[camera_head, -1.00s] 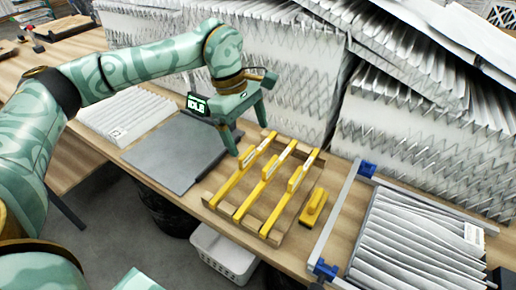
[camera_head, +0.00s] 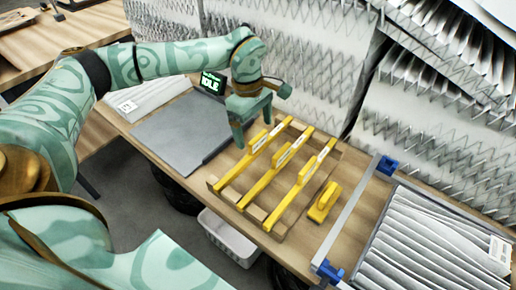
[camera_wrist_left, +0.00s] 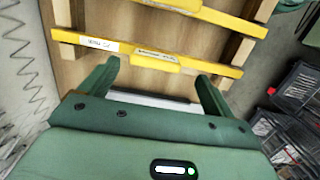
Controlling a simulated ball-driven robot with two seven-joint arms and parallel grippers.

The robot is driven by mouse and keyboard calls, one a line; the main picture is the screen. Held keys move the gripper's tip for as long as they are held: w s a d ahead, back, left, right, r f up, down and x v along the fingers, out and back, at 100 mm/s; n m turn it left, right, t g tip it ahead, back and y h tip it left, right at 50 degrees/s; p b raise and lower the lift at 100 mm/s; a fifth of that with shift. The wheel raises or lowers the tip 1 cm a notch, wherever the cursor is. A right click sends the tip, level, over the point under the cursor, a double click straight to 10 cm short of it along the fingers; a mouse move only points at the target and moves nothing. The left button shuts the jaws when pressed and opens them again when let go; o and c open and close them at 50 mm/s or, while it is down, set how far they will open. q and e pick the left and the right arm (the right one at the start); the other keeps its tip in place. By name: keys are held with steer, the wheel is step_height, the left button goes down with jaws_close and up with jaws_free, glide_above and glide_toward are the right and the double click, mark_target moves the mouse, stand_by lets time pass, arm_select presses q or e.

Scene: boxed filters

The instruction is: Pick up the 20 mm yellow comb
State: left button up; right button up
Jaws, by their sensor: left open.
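Three long yellow combs lie side by side across a wooden rack: a left one (camera_head: 236,175), a middle one (camera_head: 262,181) and a right one (camera_head: 290,198). Each has a raised grip with a pale label. I cannot read the sizes, so I cannot tell which is the 20 mm comb. My left gripper (camera_head: 254,130) is open and empty beside the left comb's grip. In the left wrist view its fingers (camera_wrist_left: 157,75) point at the nearest comb (camera_wrist_left: 155,57), one on either side of the grip's span, without visible contact. My right gripper is not in view.
The wooden rack (camera_head: 272,228) stands on the table. A short yellow tool (camera_head: 324,202) lies to its right, then a metal frame with blue clamps (camera_head: 387,165) and a pleated filter (camera_head: 420,245). A grey plate (camera_head: 180,135) lies left. Stacked filters (camera_head: 300,60) block the back.

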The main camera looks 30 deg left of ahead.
mark_target(258, 137)
arm_select(q)
steer(key=f, duration=0.4)
steer(key=shift+w+d+f+b, duration=0.35)
steer(key=shift+d, duration=0.05)
steer(key=shift+r, duration=0.1)
steer(key=c, duration=1.2)
steer(key=shift+r, duration=0.1)
